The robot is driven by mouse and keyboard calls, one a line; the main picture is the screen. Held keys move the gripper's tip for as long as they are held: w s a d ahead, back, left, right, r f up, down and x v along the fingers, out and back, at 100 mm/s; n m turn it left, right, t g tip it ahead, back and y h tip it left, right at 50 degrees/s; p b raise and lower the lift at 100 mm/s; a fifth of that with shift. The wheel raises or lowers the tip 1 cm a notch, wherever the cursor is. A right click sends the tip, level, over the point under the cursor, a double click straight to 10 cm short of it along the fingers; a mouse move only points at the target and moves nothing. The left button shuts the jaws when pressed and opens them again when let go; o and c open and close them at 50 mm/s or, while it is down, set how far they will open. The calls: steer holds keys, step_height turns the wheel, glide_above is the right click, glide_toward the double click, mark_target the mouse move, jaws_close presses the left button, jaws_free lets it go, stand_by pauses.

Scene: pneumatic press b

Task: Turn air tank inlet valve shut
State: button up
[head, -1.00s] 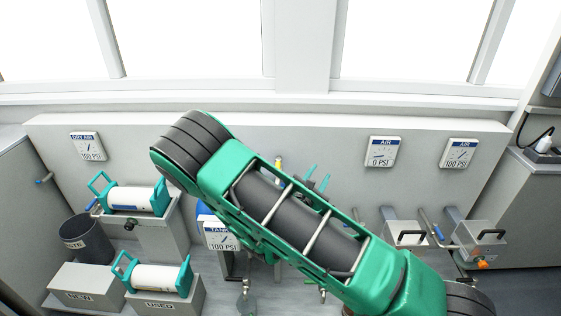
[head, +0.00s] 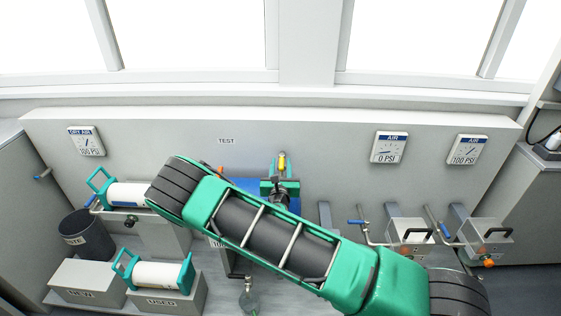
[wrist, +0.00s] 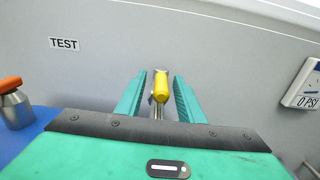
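A yellow valve handle (wrist: 160,87) on a metal pipe stands in front of the grey wall, and it also shows in the head view (head: 282,163). My gripper (wrist: 159,78) is open, with one teal finger on each side of the yellow handle and visible gaps to both. In the head view my gripper (head: 281,158) points up at the wall around the handle. The blue air tank (head: 252,187) is partly hidden behind my arm, and its top shows at the left in the wrist view (wrist: 40,117). No label for the inlet valve is readable.
An orange-topped metal fitting (wrist: 13,103) stands on the tank. A TEST label (head: 226,141) and AIR gauges (head: 389,147) are on the wall. Blue-handled pipes (head: 363,223) and grey boxes (head: 408,234) stand at right. White cylinders (head: 160,274) are at left.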

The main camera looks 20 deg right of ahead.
mark_target(282, 154)
steer(key=shift+x, duration=1.75)
jaws_close()
steer(key=shift+d, duration=0.1)
